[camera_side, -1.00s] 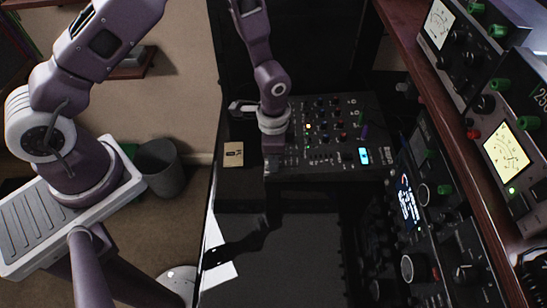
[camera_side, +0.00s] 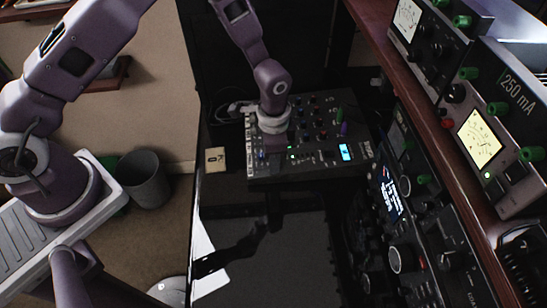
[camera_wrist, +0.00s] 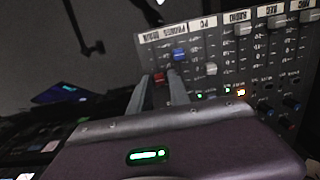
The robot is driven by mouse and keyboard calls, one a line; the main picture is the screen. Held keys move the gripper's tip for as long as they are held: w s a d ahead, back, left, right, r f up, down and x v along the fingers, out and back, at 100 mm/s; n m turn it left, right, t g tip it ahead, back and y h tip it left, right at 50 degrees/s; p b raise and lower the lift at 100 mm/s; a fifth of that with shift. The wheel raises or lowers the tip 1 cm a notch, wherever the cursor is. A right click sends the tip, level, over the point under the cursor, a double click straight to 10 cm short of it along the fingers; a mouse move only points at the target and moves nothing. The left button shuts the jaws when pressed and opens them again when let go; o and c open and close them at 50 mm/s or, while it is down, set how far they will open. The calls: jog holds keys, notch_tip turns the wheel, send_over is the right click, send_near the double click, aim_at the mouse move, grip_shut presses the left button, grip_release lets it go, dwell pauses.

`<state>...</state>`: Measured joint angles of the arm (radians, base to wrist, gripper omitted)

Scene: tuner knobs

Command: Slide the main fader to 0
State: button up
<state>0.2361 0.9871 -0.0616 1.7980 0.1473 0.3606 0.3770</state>
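The mixer panel (camera_side: 335,165) lies at the far end of the desk in the side view. The wrist view shows its fader row, with upside-down labels (camera_wrist: 185,30) along the edge. A red fader cap (camera_wrist: 158,78) sits at the left end of the row; I take it as the main fader, though its label is hard to read. A blue cap (camera_wrist: 179,54) is just right of it. My gripper (camera_wrist: 158,77) has its fingers apart, with the red cap between the fingertips; contact is unclear. In the side view, my gripper (camera_side: 273,148) is over the panel's left part and hides the red cap.
A white fader cap (camera_wrist: 211,68) and several grey ones stand to the right, with knobs (camera_wrist: 290,103) nearby. In the side view, a rack of dials and green knobs (camera_side: 480,130) lines the right. The desk front (camera_side: 270,260) is mostly clear.

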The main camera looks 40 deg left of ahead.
notch_tip(320, 180, up, 7)
jog(key=shift+r, duration=0.1)
jog(key=shift+a+r, duration=0.1)
jog(key=shift+r, duration=0.2)
notch_tip(320, 180, up, 8)
jog(key=n+t, duration=0.1)
jog(key=n, duration=0.1)
send_over(264, 165)
jog(key=s+a+r+n+t, duration=0.1)
jog(key=s+a+r, duration=0.15)
jog(key=r, duration=0.35)
jog(key=s+a+r+n+t, duration=0.1)
jog(key=s+a+r, duration=0.15)
jog(key=r, duration=0.25)
jog(key=s+a+r+n+t, duration=0.1)
jog(key=s+r+n, duration=0.1)
jog(key=s, duration=0.6)
jog(key=s+a+r+n+t, duration=0.1)
jog(key=s+a+r+n, duration=0.1)
jog(key=s, duration=0.6)
notch_tip(264, 165, up, 2)
jog(key=shift+s+r+n+t, duration=0.15)
jog(key=shift+s+n+t, duration=0.2)
jog(key=shift+n, duration=0.15)
jog(key=shift+a, duration=0.1)
